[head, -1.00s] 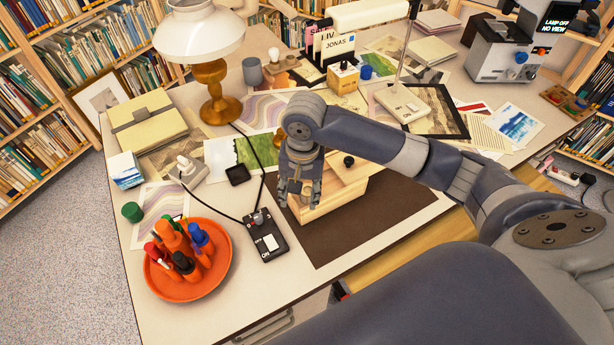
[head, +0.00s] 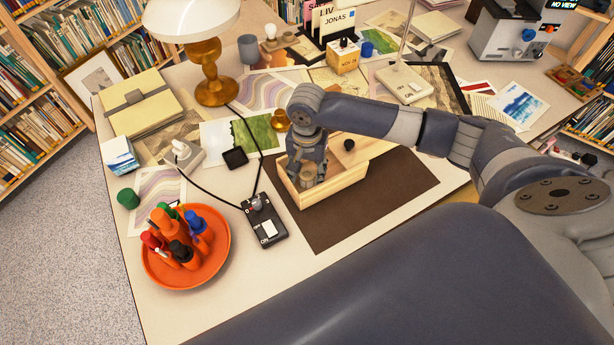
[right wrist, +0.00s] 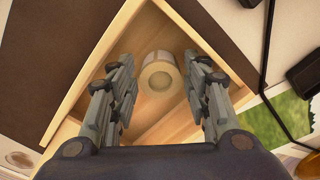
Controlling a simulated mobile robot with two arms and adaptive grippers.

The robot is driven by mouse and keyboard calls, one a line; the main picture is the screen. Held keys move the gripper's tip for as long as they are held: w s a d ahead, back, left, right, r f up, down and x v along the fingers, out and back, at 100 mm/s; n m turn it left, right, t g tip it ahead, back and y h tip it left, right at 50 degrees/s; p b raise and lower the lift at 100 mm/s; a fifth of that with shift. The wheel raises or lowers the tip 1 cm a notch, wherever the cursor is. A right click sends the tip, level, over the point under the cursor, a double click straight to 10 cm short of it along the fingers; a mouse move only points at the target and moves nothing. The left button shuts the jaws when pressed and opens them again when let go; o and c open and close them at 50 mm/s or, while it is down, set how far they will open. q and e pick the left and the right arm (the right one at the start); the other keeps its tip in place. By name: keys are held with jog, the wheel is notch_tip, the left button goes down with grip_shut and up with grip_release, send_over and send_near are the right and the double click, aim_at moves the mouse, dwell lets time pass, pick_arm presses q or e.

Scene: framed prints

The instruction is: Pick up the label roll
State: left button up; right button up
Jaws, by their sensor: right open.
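The label roll (right wrist: 158,78), a pale cream roll with a round core, stands inside an open wooden box (right wrist: 190,35) in the right wrist view. In the head view, the box (head: 335,188) sits on a dark brown mat, and the roll is mostly hidden by my gripper. My right gripper (head: 307,178) points down into the box. In the right wrist view its two open fingers (right wrist: 160,82) lie on either side of the roll, with a gap visible on each side. My left gripper is not in view.
A wooden lid with a black knob (head: 348,145) is beside the box's far right side. A black switch box (head: 264,222) with a cable is left of the mat (head: 400,195). An orange dish (head: 160,270) of markers is at front left. A lamp (head: 212,75) stands behind.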

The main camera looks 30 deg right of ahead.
jog(key=shift+f, duration=0.65)
jog(key=c, duration=0.8)
jog(key=shift+r, duration=0.1)
jog(key=shift+c, duration=0.2)
